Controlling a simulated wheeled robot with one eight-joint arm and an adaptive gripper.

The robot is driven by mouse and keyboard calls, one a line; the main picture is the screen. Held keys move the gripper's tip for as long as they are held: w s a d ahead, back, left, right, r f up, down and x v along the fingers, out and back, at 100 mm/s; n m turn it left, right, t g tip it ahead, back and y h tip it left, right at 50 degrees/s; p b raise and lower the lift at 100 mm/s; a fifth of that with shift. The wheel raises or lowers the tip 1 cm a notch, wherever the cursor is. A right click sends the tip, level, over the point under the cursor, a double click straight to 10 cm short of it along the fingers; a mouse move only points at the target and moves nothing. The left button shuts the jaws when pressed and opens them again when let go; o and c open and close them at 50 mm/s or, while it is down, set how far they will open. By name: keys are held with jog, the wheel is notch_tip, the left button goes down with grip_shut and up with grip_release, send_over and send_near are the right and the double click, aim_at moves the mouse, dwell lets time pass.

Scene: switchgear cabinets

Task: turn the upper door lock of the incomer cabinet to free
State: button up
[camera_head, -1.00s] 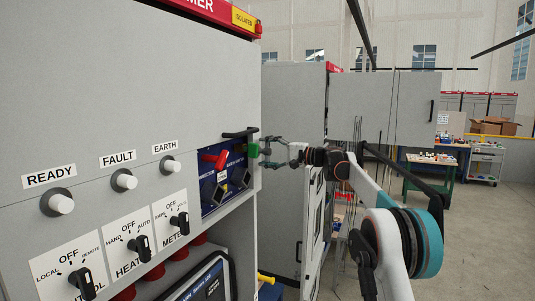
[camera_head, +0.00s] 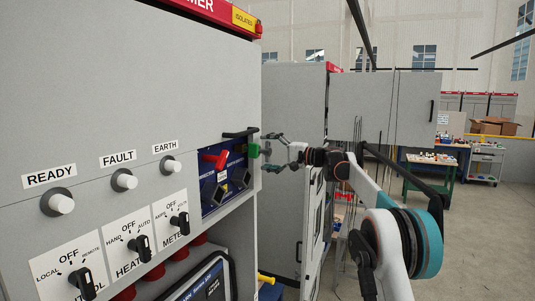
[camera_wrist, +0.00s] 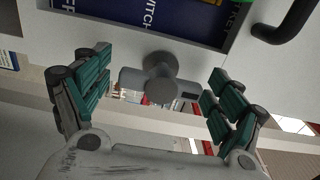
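A grey lock handle (camera_wrist: 133,80), a wide bar with a round knob (camera_wrist: 160,67) at its middle, shows in the wrist view just below the blue switch panel. My gripper (camera_wrist: 158,84) is open, with one green-padded finger on each side of the handle. The fingers look apart from it. In the head view my gripper (camera_head: 272,152) is beside the right edge of the incomer cabinet (camera_head: 130,90), and the lock is too small or hidden to make out there.
The blue panel (camera_head: 212,199) has a red handle (camera_head: 214,158) and a green part (camera_head: 253,150) close to my gripper. A black door handle (camera_wrist: 284,22) is at the upper right of the wrist view. Another grey cabinet (camera_head: 293,110) stands behind.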

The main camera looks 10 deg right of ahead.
jog(key=shift+d, duration=0.1)
jog(key=v, duration=1.2)
